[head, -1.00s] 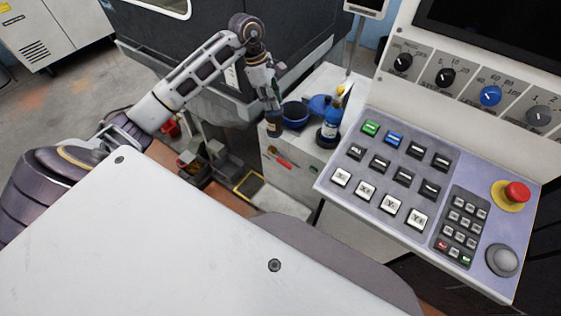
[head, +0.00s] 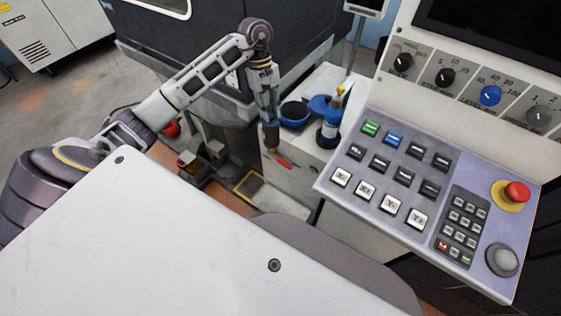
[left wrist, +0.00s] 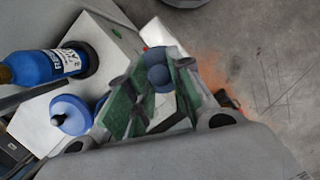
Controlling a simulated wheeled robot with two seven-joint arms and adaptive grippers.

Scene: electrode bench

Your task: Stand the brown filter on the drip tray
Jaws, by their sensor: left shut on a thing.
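My left gripper (head: 268,119) points down at the left edge of the white cabinet top. It is shut on a small brown piece, the brown filter (head: 271,138), which hangs upright below the fingers. In the left wrist view the green-faced fingers (left wrist: 155,95) close around a rounded blue-grey end (left wrist: 158,77) of the held thing. No drip tray can be told for certain. A round blue dish (head: 294,113) with a dark inside sits on the cabinet just right of the gripper. My right gripper is not in view.
A red-handled tool (head: 284,162) shows at the cabinet front. A yellow-edged panel (head: 248,184) lies low below. The control panel (head: 390,175) is at right.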

